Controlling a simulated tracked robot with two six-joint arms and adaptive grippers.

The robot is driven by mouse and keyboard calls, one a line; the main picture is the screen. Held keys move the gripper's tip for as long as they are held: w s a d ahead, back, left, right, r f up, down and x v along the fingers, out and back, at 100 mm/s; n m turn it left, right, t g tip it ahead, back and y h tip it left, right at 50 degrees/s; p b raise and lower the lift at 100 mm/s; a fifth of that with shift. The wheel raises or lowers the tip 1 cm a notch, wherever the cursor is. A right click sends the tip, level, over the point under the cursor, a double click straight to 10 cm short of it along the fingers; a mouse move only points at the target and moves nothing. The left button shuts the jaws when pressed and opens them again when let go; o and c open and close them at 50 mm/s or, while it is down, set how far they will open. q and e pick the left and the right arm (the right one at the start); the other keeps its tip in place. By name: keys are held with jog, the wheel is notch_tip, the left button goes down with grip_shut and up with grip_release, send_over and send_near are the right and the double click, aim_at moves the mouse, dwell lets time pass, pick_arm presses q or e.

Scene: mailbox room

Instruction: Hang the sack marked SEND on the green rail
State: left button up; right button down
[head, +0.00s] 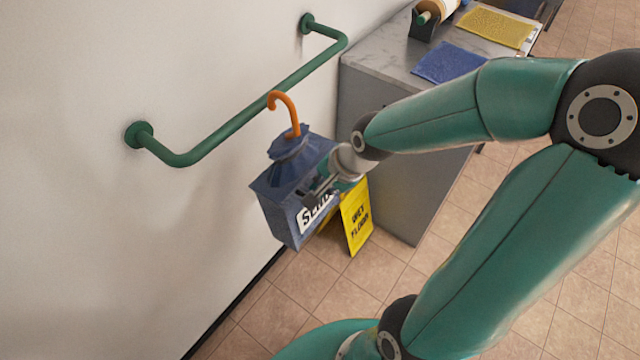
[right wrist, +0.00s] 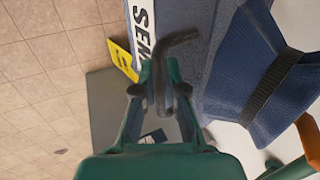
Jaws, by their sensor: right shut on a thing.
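The blue sack (head: 275,208) hangs in the air near the wall, with an orange hook (head: 293,118) standing up from its tied neck. Its white label (head: 313,212) is partly covered; it also shows in the right wrist view (right wrist: 144,35), reading "SEN". My right gripper (head: 318,190) is shut on a dark bent handle (right wrist: 178,40) at the sack's side. The green rail (head: 236,123) is fixed to the wall at both ends. The hook's curved tip overlaps the rail in the head view; I cannot tell whether they touch. My left gripper is out of view.
A grey cabinet (head: 395,190) with a marble top stands right of the rail, bearing a blue mat (head: 448,62), a yellow mat (head: 495,27) and a dark holder (head: 428,24). A yellow wet-floor sign (head: 356,218) stands below, behind the sack. Tiled floor is open at lower right.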

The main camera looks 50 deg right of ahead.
aim_at(307, 172)
jog(key=shift+w+a, duration=0.1)
jog(key=shift+w, duration=2.2)
jog(key=shift+w+a+r+p, duration=0.15)
jog(key=shift+w+p, duration=0.2)
jog(key=shift+w, duration=1.6)
notch_tip(307, 172, down, 4)
jog(key=b, duration=0.5)
jog(key=shift+s+f, duration=0.1)
jog(key=shift+f, duration=0.1)
